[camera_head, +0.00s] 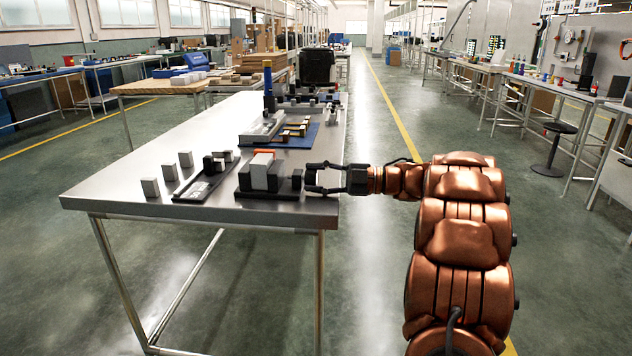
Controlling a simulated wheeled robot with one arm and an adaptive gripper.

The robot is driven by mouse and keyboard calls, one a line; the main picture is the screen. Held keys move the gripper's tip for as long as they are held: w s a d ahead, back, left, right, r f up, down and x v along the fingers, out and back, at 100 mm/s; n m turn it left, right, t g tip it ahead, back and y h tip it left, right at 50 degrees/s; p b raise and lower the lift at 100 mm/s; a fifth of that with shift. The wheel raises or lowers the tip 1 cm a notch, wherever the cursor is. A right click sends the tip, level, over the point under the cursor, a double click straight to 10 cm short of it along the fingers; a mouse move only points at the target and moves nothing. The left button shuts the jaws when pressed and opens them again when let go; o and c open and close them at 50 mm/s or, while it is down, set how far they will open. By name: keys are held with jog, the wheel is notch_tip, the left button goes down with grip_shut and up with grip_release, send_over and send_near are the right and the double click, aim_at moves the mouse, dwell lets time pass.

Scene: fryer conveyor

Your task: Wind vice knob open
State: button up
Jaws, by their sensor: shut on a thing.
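The steel table (120,190) also holds a dark tray (200,190) with parts, several small grey blocks (150,187) to the left, and a blue mat (300,138) with parts behind the vice. Open floor (375,280) lies right of the table.

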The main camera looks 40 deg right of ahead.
jog(key=o, duration=1.1)
jog(key=shift+o, duration=0.2)
